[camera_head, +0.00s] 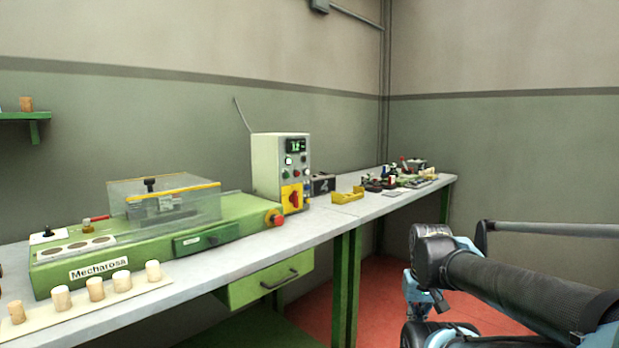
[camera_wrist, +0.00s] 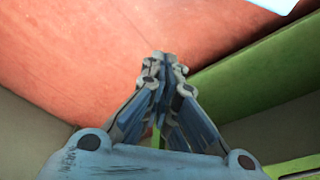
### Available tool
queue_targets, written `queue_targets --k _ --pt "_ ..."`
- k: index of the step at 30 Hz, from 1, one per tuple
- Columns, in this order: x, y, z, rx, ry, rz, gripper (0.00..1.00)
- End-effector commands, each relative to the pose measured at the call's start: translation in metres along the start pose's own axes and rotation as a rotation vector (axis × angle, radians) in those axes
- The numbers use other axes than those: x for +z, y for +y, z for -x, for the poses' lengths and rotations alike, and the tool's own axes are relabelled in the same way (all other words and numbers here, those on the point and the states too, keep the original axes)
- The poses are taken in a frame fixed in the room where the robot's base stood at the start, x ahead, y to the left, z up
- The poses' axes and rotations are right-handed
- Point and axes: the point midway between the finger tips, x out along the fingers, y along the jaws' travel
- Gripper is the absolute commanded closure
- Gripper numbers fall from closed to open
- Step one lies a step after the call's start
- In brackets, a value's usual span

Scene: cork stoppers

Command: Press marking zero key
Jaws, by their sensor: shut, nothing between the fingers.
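A pale control box (camera_head: 265,165) stands on the bench at its back edge, in the head view. Its front panel has a small lit green display (camera_head: 296,145), several small keys or buttons below it, and a red rotary switch on a yellow plate (camera_head: 292,198). Key labels are too small to read, so I cannot tell which is the marking zero key. My gripper (camera_wrist: 163,62) is shut and empty in the wrist view, over red floor and beside a green bench part. In the head view my arm is at lower right, well apart from the box.
A green machine (camera_head: 150,245) labelled Mecharosa, with a clear guard (camera_head: 190,205) and a red stop knob (camera_head: 274,219), sits on the bench at left. Several corks (camera_head: 122,281) stand in front. A yellow holder (camera_head: 348,196) and small items lie to the right. A green drawer (camera_head: 268,284) hangs below.

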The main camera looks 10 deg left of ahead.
Motion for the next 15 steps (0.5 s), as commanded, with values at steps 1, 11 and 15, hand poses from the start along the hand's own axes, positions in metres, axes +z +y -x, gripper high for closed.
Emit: queue_targets --k 1,11,15 --pt "0.0 0.0 0.0 0.0 0.0 0.0 1.0" --pt "-0.052 -0.012 0.036 -0.014 0.093 0.045 1.0" --pt "-0.113 -0.024 0.064 -0.03 0.177 0.083 1.0"
